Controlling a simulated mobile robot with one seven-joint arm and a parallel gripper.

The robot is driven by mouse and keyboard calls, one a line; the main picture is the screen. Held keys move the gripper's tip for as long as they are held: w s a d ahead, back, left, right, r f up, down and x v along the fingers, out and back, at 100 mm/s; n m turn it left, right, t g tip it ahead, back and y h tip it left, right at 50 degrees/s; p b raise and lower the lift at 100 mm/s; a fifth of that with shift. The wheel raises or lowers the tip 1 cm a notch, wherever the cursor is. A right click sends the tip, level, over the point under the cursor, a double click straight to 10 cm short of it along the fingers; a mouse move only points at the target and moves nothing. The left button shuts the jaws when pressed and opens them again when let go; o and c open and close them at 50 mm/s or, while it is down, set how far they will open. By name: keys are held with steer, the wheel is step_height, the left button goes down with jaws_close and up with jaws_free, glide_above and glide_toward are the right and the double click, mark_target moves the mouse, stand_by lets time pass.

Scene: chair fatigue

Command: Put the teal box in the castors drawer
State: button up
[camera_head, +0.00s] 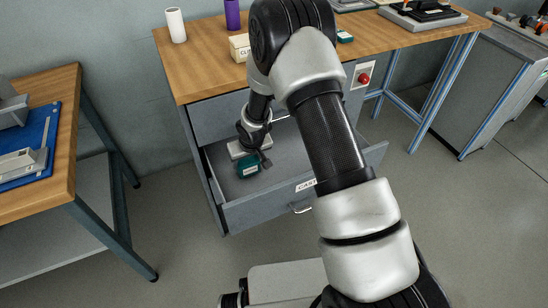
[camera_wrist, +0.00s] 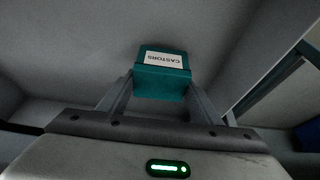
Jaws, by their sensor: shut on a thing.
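The teal box (camera_head: 249,165) has a white label that reads CASTORS in the wrist view (camera_wrist: 162,72). My gripper (camera_wrist: 160,92) is shut on the teal box, with one finger on each side of it. In the head view my gripper (camera_head: 248,157) is inside the outline of the open drawer (camera_head: 254,213), toward its left part. The drawer front carries a white label, partly hidden by my arm. The grey drawer interior shows around the box. I cannot tell whether the box touches the drawer floor.
A wooden workbench (camera_head: 205,68) stands above the drawer, with a white cylinder (camera_head: 175,25), a purple cylinder (camera_head: 232,14) and a cream labelled box (camera_head: 239,47) on it. A red button (camera_head: 363,78) is right of the drawers. Another table (camera_head: 62,140) stands at left.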

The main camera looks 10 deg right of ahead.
steer(key=shift+w+d+f, duration=0.1)
steer(key=shift+w+f, duration=0.05)
steer(key=shift+f, duration=0.1)
steer(key=w+d, duration=0.1)
steer(key=d, duration=0.3)
steer(key=w+d, duration=0.2)
steer(key=d, duration=0.3)
steer(key=w+d+b, duration=0.1)
steer(key=d, duration=0.3)
steer(key=shift+w+d, duration=0.2)
steer(key=shift+d, duration=0.2)
steer(key=shift+w+d, duration=0.2)
steer(key=shift+d, duration=0.45)
steer(key=shift+w+d, duration=0.2)
steer(key=shift+d, duration=0.4)
steer(key=shift+w+d+f+b, duration=0.1)
steer(key=shift+d+f+b, duration=0.1)
steer(key=shift+f+b, duration=0.4)
steer(key=shift+f, duration=0.1)
steer(key=shift+f, duration=0.1)
steer(key=shift+f, duration=0.15)
steer(key=o, duration=1.2)
steer(key=shift+c, duration=0.2)
